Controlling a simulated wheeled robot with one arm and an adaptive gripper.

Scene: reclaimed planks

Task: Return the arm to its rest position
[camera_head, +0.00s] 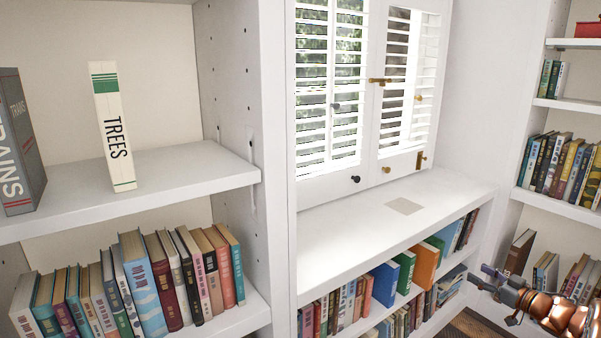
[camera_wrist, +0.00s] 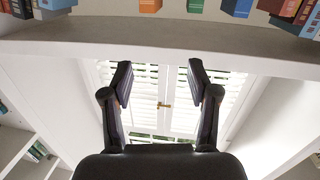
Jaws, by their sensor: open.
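My arm reaches in from the lower right of the head view, with copper-coloured links. My gripper (camera_head: 487,279) is at its left end, in front of the low bookcase's right end. In the wrist view, my gripper (camera_wrist: 160,84) shows two dark fingers spread wide apart with nothing between them. That view looks upside down, with the shuttered window (camera_wrist: 177,105) behind the fingers and a shelf edge (camera_wrist: 160,52) across the top.
A white book marked TREES (camera_head: 112,126) stands upright on the left shelf (camera_head: 160,184), beside a grey book (camera_head: 20,140). Rows of books fill the lower shelves. The window ledge (camera_head: 340,232) is bare except for a flat grey square (camera_head: 404,206). Right-hand shelves (camera_head: 562,206) stand behind my arm.

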